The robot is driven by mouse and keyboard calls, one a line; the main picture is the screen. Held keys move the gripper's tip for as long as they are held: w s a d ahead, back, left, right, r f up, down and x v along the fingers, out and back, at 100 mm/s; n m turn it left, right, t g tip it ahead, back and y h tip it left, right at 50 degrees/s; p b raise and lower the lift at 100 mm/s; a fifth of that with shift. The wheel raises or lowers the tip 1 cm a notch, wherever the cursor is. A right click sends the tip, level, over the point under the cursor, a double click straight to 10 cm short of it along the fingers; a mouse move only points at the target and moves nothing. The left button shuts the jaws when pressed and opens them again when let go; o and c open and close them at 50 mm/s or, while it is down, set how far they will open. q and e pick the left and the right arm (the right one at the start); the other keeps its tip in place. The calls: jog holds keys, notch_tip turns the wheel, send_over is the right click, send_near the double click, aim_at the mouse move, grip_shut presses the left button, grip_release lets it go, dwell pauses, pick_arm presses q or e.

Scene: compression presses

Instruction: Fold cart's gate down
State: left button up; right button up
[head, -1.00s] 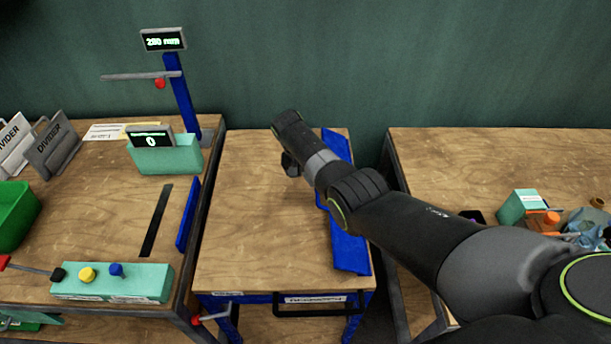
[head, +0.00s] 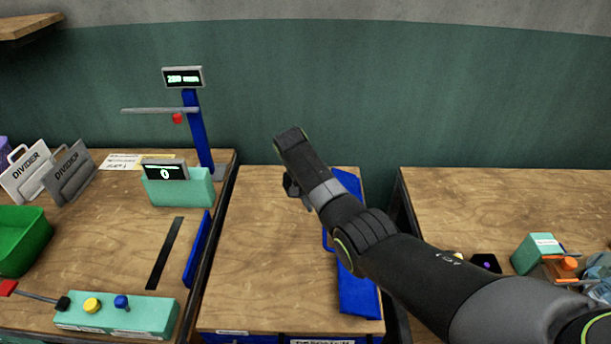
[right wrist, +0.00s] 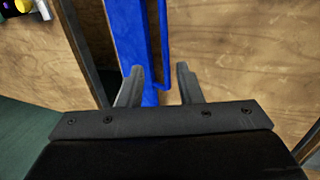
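The cart (head: 265,255) is the wooden-topped stand in the middle of the head view. Its blue gate (head: 357,298) runs along the cart's right edge and is partly hidden behind my right arm. I cannot tell for sure how far the gate is tilted. In the right wrist view the blue gate (right wrist: 125,35) shows with a thin blue bar beside it. My right gripper (right wrist: 158,75) is open, with its two fingers apart and the blue part showing between them. I cannot tell whether they touch it. My left gripper is in neither view.
A left bench (head: 110,245) holds a teal control box (head: 118,314), a green bin (head: 20,240), dividers and a blue measuring post (head: 197,130). A right bench (head: 480,205) holds a teal box (head: 537,252) and small items. A narrow gap separates it from the cart.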

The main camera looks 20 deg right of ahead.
jog(key=s+p+v, duration=0.1)
jog(key=v, duration=1)
jog(key=shift+w, duration=0.45)
